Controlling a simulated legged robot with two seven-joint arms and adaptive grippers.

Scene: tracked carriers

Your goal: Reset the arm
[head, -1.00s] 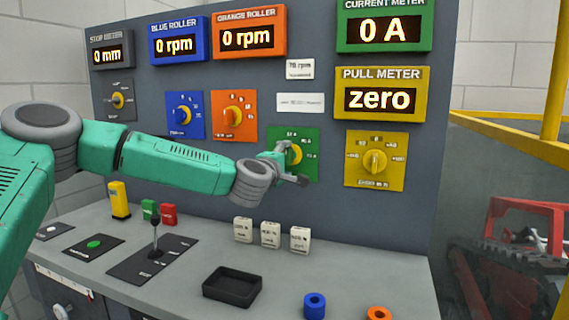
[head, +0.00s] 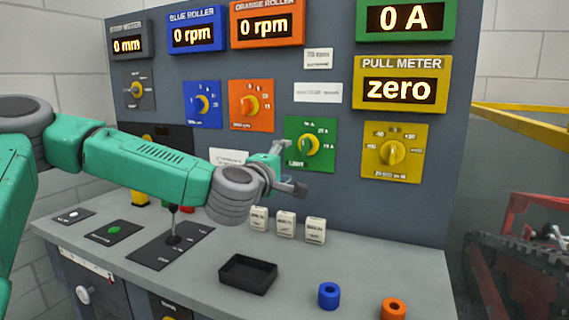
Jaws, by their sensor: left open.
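My left arm is green with grey joints and reaches in from the left. Its gripper (head: 288,170) is open, with nothing seen between its fingers. It is in front of the console panel, just below and left of the yellow knob on the green dial plate (head: 310,144), overlapping that plate's lower left edge in the picture. I cannot tell whether it touches the panel. The knob itself is in clear view. My right gripper is not in view.
Below the gripper stand several small white blocks (head: 286,224). A black tray (head: 248,289), a blue ring (head: 329,296) and an orange ring (head: 394,309) are on the desk. A black lever (head: 174,225) stands left, under my arm. A yellow rail (head: 525,126) is at right.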

